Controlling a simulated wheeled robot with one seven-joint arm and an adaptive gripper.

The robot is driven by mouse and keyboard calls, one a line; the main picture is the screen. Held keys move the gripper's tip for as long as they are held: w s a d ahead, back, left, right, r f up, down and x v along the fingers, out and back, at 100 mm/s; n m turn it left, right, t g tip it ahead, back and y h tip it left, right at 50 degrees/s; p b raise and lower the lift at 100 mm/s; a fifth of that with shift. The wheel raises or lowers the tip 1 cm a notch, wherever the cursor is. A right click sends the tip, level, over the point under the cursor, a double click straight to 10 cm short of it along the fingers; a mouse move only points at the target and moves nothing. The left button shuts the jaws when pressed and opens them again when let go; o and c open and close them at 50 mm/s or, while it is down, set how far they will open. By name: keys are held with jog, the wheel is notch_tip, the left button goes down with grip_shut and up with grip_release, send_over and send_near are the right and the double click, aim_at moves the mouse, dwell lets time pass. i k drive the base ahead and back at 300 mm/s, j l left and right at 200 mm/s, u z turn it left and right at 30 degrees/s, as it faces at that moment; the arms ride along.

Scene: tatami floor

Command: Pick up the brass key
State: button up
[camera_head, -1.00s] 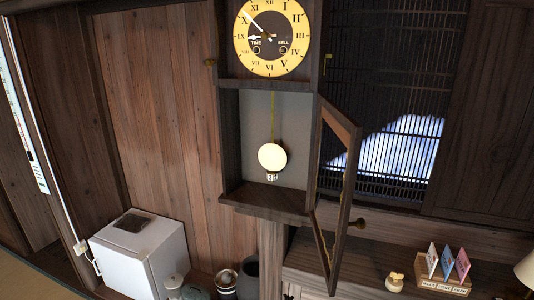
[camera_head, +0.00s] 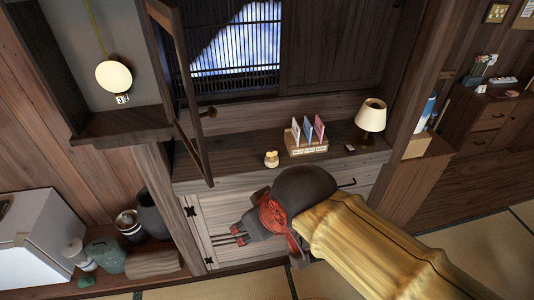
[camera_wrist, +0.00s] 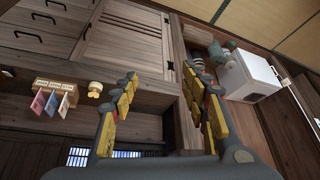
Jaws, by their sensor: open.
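I cannot make out a brass key in either view. The wall clock case (camera_head: 126,125) stands at the upper left in the head view, its glazed door (camera_head: 190,95) swung open. Its round pale pendulum (camera_head: 113,76) hangs inside; the case floor shows nothing I can identify as a key. My gripper (camera_head: 222,240) is in front of the pale cabinet doors, below and right of the clock. In the wrist view my gripper (camera_wrist: 163,85) has its two yellow-padded fingers spread, with nothing between them.
A small cream figurine (camera_head: 271,159), a card rack (camera_head: 306,146) and a lamp (camera_head: 371,116) stand on the wooden counter (camera_head: 235,160). A white box-like appliance (camera_head: 30,240) and several pots are at lower left. The open clock door juts out above the counter's left end.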

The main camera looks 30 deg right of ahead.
aim_at(272, 155)
jog(key=i+j+z, duration=0.15)
jog(key=j+z, duration=0.65)
jog(key=i+j, duration=0.05)
jog(key=j, duration=0.05)
